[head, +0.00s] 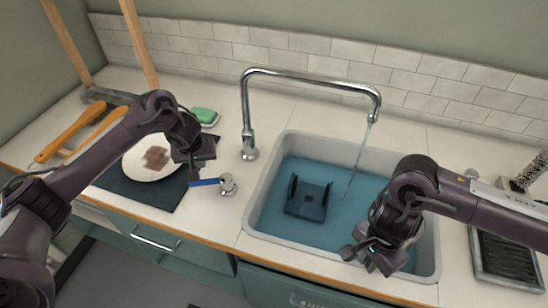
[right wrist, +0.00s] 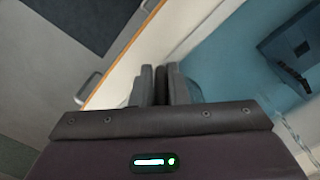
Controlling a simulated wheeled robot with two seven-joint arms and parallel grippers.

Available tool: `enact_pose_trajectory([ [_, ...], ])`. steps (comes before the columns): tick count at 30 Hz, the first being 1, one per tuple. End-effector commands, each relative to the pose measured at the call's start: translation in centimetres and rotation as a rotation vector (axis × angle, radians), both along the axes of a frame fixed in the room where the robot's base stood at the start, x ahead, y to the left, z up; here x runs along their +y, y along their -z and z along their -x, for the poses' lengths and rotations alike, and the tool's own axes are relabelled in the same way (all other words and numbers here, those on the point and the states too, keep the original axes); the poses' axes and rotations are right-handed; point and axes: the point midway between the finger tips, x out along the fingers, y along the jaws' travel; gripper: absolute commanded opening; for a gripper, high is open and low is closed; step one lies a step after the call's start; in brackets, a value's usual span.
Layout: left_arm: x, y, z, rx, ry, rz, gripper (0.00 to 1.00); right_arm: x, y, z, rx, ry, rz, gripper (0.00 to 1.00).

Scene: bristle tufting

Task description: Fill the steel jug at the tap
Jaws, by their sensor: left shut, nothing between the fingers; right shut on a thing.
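The tap (head: 310,78) arches over the sink, and a thin stream of water (head: 358,160) falls from its spout into the basin. The tap's lever with a blue grip (head: 207,182) is at the left of the sink. My left gripper (head: 196,172) is shut and empty, close to the blue grip; I cannot tell whether they touch. My right gripper (head: 372,258) is over the right front of the basin, right of the stream. In the right wrist view its fingers (right wrist: 162,85) are closed together on something thin. That is probably the steel jug's handle; the jug's body is hidden.
The sink basin (head: 262,228) has a blue floor, with a dark blue slotted holder (head: 308,200) in it. A plate (head: 140,165) with brown food lies on a dark mat at the left. A green sponge (head: 205,116) is behind. A dark tray (head: 505,258) is at the right.

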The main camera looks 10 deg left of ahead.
Motion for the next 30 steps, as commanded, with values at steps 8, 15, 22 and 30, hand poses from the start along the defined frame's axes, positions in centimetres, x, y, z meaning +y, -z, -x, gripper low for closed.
enact_pose_trajectory([
  [8,-1.0,0.3,2.7,0.000,0.002,-0.002,0.00,0.0,0.7,-0.1,-0.002,0.000,-0.001,0.00],
  [15,-1.4,0.3,3.7,0.000,0.000,-0.001,0.00,0.0,0.8,-0.1,-0.002,0.000,-0.001,0.00],
  [22,-1.4,0.3,3.7,0.000,0.000,-0.001,0.00,0.0,0.8,-0.1,-0.002,0.000,-0.001,0.00],
  [30,-2.0,-0.1,3.4,0.001,-0.027,0.003,0.00,0.0,-0.4,-0.1,-0.002,0.000,-0.001,0.00],
])
